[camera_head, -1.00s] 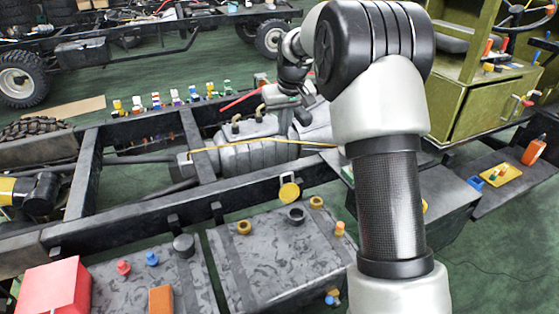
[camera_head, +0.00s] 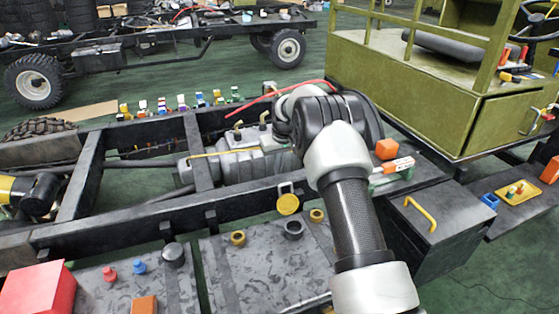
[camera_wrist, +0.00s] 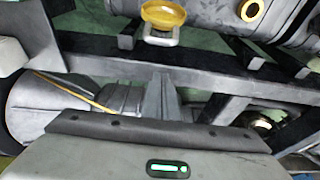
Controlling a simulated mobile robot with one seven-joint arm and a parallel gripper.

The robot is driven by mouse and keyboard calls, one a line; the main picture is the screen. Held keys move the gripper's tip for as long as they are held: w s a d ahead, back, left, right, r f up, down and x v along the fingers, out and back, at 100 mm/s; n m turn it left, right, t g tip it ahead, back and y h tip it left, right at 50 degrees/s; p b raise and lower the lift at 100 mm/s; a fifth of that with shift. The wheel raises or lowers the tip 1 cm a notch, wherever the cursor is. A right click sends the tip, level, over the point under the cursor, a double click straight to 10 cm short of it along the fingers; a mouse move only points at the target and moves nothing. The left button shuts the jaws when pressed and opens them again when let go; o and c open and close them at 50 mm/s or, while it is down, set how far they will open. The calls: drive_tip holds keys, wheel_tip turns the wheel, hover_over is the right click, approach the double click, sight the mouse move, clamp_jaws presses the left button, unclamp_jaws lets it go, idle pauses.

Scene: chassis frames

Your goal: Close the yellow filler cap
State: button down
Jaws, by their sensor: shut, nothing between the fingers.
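The yellow filler cap (camera_head: 288,204) stands raised on a pale metal bracket at the near edge of the dark frame rail. A dark ring-shaped neck (camera_head: 293,229) is on the grey tank top (camera_head: 260,270) just in front of it, uncovered. In the wrist view the cap (camera_wrist: 163,15) is at the top centre with its bracket below it. My gripper (camera_wrist: 163,95) is shut and empty, its fingers pointing toward the rail and apart from the cap. In the head view my arm hides the gripper.
Yellow rings (camera_head: 238,238) and (camera_head: 317,215) flank the neck. A red box (camera_head: 35,290) sits at the lower left. The engine (camera_head: 240,160) and a thin red rod (camera_head: 265,98) lie beyond the rail. A dark box with a yellow handle (camera_head: 421,214) is on the right.

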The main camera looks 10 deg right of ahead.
drive_tip(key=shift+s+d+f+b, duration=0.15)
drive_tip(key=shift+s+f, duration=0.3)
drive_tip(key=shift+s, duration=0.4)
drive_tip(key=shift+s+d+f+b, duration=0.15)
drive_tip(key=shift+s+f, duration=0.25)
drive_tip(key=shift+s, duration=0.4)
